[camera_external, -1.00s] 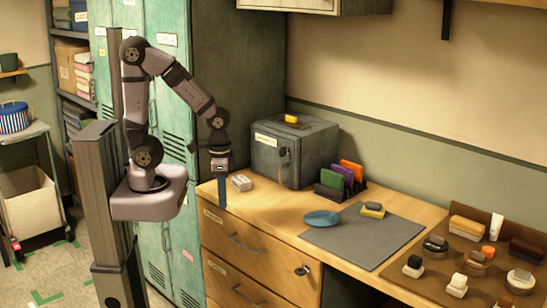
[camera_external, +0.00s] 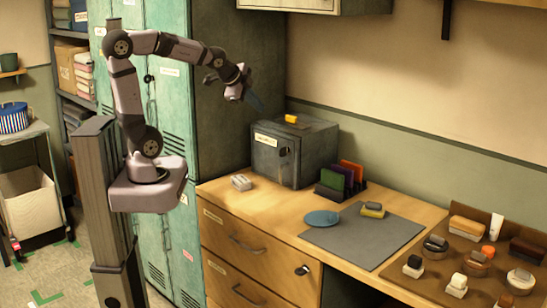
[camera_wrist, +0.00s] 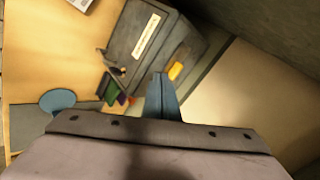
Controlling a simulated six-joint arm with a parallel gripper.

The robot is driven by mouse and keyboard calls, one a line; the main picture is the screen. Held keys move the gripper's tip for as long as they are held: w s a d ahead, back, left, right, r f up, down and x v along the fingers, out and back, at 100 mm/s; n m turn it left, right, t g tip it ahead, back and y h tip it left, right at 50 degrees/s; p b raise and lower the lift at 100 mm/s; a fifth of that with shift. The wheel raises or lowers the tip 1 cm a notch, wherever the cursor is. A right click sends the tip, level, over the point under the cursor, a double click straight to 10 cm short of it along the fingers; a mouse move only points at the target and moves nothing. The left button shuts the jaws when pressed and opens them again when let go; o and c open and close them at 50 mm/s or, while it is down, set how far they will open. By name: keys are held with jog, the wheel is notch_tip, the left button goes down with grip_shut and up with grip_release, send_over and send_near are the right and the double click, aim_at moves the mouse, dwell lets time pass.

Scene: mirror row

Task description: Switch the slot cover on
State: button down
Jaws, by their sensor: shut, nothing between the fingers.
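A grey metal box (camera_external: 295,150) with a pale label and a dark knob on its front stands at the back of the desk. A small yellow-orange piece (camera_external: 291,119) sits on its top; it also shows in the wrist view (camera_wrist: 176,70). I cannot tell for sure which part is the slot cover. My gripper (camera_external: 258,103) is raised in the air, left of and higher than the box top, apart from it. Its blue fingers (camera_wrist: 163,95) are shut and empty, and hide a little of the scene beside the box in the wrist view.
Green, purple and orange upright pieces (camera_external: 342,178) stand in a dark rack right of the box. A small pale block (camera_external: 241,182) lies left. Lockers stand behind my arm.

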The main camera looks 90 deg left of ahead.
jog(key=shift+w+a+r+m, duration=0.1)
jog(key=shift+w+r+m, duration=0.05)
jog(key=shift+m, duration=0.65)
jog(key=shift+w+r+m, duration=0.15)
jog(key=shift+m, duration=0.65)
jog(key=shift+w+a+r+m, duration=0.1)
jog(key=shift+w+r+m, duration=0.05)
jog(key=shift+m, duration=0.65)
jog(key=b, duration=0.1)
send_near(290, 120)
jog(key=f, duration=0.4)
jog(key=shift+s, duration=0.2)
jog(key=shift+w+a+r+p, duration=0.1)
jog(key=shift+w+a+p, duration=0.25)
jog(key=shift+w+a, duration=0.35)
jog(key=shift+w+a+p, duration=0.35)
jog(key=shift+w+a, duration=0.3)
jog(key=shift+w, duration=0.1)
